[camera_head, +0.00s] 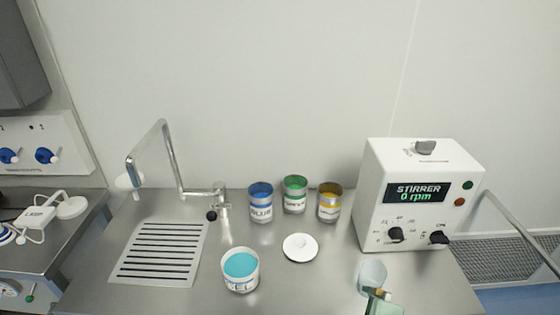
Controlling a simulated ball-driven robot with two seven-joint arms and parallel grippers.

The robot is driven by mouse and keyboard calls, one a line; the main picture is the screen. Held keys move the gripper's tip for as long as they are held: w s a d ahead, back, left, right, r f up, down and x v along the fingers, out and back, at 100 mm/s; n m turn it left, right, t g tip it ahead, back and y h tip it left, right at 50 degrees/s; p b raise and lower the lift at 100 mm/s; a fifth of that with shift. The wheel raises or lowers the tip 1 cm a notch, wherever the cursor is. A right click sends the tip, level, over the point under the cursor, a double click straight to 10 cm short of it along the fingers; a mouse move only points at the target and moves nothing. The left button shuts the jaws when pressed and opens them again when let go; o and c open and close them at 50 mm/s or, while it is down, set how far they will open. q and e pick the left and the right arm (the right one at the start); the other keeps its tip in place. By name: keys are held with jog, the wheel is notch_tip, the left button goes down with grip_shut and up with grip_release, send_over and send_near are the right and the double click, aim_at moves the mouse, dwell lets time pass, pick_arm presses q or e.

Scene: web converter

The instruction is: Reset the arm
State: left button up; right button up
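Neither of my grippers can be made out in the head view. A bent metal arm (168,150) rises from a post on the steel bench, behind the slotted drain plate, and its white end hangs over the plate's far left side. The post has a black knob (212,216) at its base. A white stirrer box (425,165) stands at the right, with its display reading 0 rpm. A can of turquoise liquid (240,265) stands open at the front middle of the bench.
Blue (261,207), green (295,195) and yellow (329,202) cans stand at the back. A white lid (300,248) lies before them. A clear cup (372,273) and a pale green object (384,308) are at the front right. The slotted plate (160,252) is clear.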

jog(key=s+d+m+h, duration=0.5)
jog(key=s+d+m, duration=0.25)
jog(key=d, duration=0.65)
jog(key=s+a+f+g+y, duration=0.1)
jog(key=s+a+f+g, duration=0.1)
jog(key=f, duration=1)
jog(key=s+a+f+g+y, duration=0.1)
jog(key=s+a+f+y, duration=0.15)
jog(key=f, duration=0.95)
jog(key=s+f+m+g+p, duration=0.1)
jog(key=s+f+m+g, duration=0.2)
jog(key=s+f, duration=1.3)
jog(key=s+y, duration=0.1)
jog(key=s, duration=0.2)
jog(key=shift+s+a+f, duration=0.2)
jog(key=shift+s+f, duration=0.1)
jog(key=shift+f, duration=0.05)
